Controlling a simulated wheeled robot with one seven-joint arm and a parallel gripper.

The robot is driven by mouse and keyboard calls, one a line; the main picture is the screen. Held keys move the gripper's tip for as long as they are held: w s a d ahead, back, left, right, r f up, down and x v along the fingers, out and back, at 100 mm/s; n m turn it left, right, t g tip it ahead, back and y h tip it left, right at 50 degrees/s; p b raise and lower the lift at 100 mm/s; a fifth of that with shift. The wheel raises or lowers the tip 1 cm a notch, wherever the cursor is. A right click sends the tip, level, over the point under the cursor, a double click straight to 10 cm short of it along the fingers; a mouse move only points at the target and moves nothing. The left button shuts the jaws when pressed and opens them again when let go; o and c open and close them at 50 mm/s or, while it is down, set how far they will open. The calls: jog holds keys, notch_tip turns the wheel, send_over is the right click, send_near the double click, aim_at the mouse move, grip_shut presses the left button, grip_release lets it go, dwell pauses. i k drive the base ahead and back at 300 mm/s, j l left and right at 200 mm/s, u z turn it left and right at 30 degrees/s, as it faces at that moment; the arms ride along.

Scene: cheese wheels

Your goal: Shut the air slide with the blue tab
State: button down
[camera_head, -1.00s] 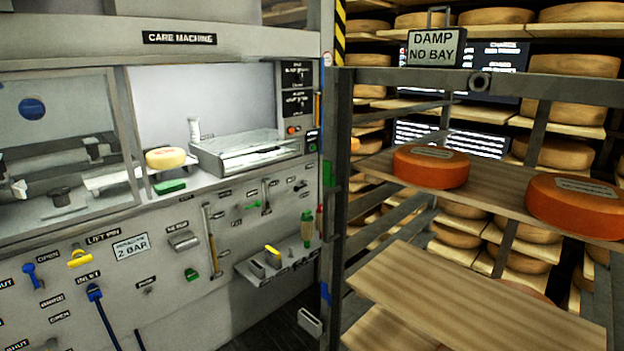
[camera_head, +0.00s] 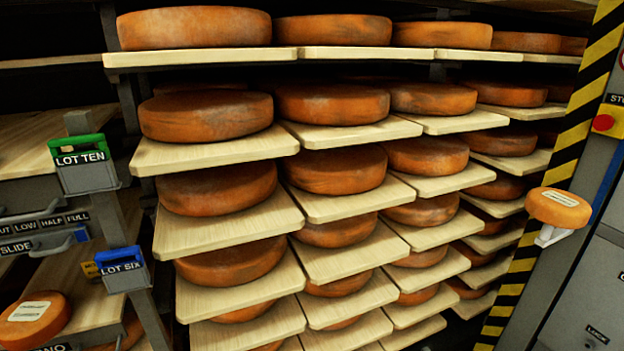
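At the left edge, a dark scale label (camera_head: 45,222) reads LOW, HALF and FULL, with its first word cut off to "UT". A label reading "SLIDE" (camera_head: 17,247) is below it. Grey bar handles lie beside these labels, one above (camera_head: 25,213) and one below (camera_head: 60,245). A blue-topped holder marked LOT SIX (camera_head: 123,268) hangs on the post just right of the labels. My gripper is not in view.
A green-topped LOT TEN holder (camera_head: 82,163) hangs higher on the left rack. An orange cheese (camera_head: 34,318) sits low left. Shelves of orange wheels (camera_head: 337,167) fill the middle. A striped post (camera_head: 575,110) and a small cheese on a bracket (camera_head: 558,208) stand right.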

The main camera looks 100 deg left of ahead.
aim_at(61, 239)
jog(key=u, duration=3.65)
